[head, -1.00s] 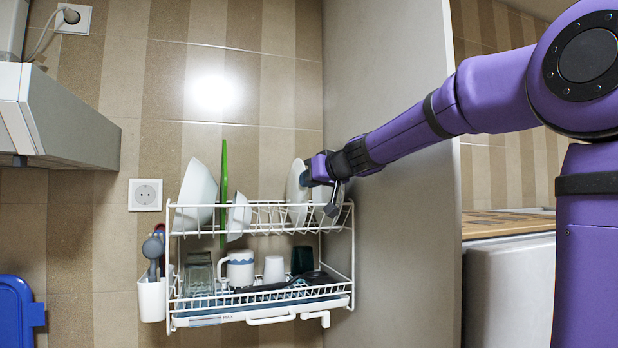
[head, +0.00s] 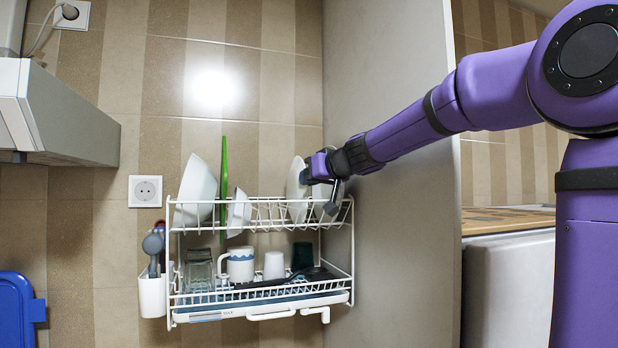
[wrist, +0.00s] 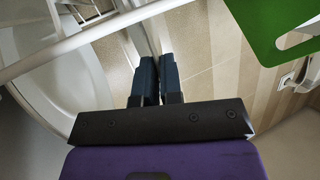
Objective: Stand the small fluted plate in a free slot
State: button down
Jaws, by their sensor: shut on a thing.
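A white plate (head: 294,185) stands upright in the upper tier of the white dish rack, toward its right side. My gripper (head: 306,177) reaches in from the right and is shut on this plate's upper right edge. In the wrist view the fingertips (wrist: 152,72) are close together, with the plate's thin pale edge (wrist: 143,36) running up from them. The plate's lower edge is among the rack wires; I cannot tell whether it rests on them. Fluting is too small to make out.
Another white plate (head: 329,203) stands to the right, partly hidden by my gripper; it looks large in the wrist view (wrist: 62,85). A bowl (head: 196,192), green board (head: 223,185) and white dish (head: 239,213) stand left. Wires between dish and held plate are empty. A side panel (head: 395,220) is close on the right.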

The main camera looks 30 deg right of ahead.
jog(key=shift+f, duration=0.1)
jog(key=c, duration=1.2)
grip_release()
jog(key=s+a+r, duration=0.2)
jog(key=s+r, duration=0.1)
jog(key=s, duration=0.5)
jog(key=s+a+r, duration=0.1)
jog(key=s+r, duration=0.1)
jog(key=s, duration=0.6)
jog(key=s+a+f+g+h, duration=0.1)
jog(key=s+a+f+g, duration=0.1)
jog(key=s+f, duration=0.4)
jog(key=s+a+f+g+h, duration=0.1)
jog(key=s+f+g, duration=0.3)
jog(key=f, duration=0.9)
jog(key=s+a+f+m+g+h, duration=0.1)
jog(key=s+a+f+g, duration=0.2)
jog(key=s+f, duration=0.6)
jog(key=shift+a+f+g, duration=0.3)
jog(key=shift+a+f, duration=0.15)
jog(key=shift+a, duration=0.1)
